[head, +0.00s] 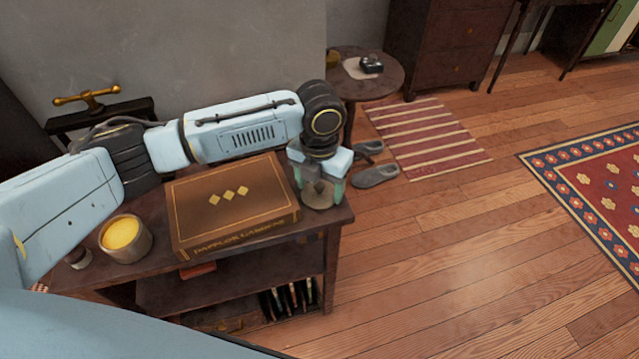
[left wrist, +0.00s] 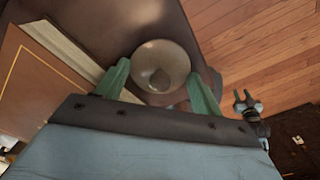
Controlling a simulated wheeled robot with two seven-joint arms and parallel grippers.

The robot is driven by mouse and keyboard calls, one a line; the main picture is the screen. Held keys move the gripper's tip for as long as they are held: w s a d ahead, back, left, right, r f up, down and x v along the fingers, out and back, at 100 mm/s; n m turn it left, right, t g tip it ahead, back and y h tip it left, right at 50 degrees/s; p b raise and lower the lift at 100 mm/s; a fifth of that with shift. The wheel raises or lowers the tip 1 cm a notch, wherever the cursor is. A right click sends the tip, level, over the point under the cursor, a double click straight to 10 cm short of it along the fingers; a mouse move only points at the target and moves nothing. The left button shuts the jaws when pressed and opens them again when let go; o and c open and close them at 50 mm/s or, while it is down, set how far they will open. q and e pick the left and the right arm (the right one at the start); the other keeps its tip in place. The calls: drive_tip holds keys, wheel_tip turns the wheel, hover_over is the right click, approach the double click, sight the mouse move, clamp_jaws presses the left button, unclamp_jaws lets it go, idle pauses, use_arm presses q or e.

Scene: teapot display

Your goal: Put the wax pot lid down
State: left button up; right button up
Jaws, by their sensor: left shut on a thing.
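The wax pot lid (head: 322,201) is a round, dull grey-brown disc at the right end of the dark wooden table. My left gripper (head: 319,187) points down over it, with green fingers on both sides, shut on the lid. In the left wrist view the lid (left wrist: 160,52) with its small knob shows between the fingertips (left wrist: 161,80). I cannot tell whether the lid's underside touches the tabletop. The wax pot (head: 142,247) stands uncovered at the table's left, with yellow wax inside.
A large brown book (head: 250,205) lies on the table (head: 165,270) between pot and lid; it also shows in the left wrist view (left wrist: 35,85). The table's right edge is close to the lid, with wooden floor beyond.

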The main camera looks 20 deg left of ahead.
sight(320, 185)
use_arm(q)
drive_tip(key=o, duration=1)
drive_tip(key=shift+f, duration=0.1)
drive_tip(key=shift+r, duration=0.3)
drive_tip(key=shift+r+p, duration=1.75)
drive_tip(key=shift+r, duration=4.1)
use_arm(e)
drive_tip(key=s+d+f, duration=0.1)
drive_tip(key=s+f, duration=0.3)
drive_tip(key=s, duration=0.4)
drive_tip(key=shift+s+d+f+g, duration=0.2)
drive_tip(key=shift+s+g, duration=0.15)
drive_tip(key=shift+g, duration=0.05)
use_arm(q)
drive_tip(key=shift+f, duration=0.1)
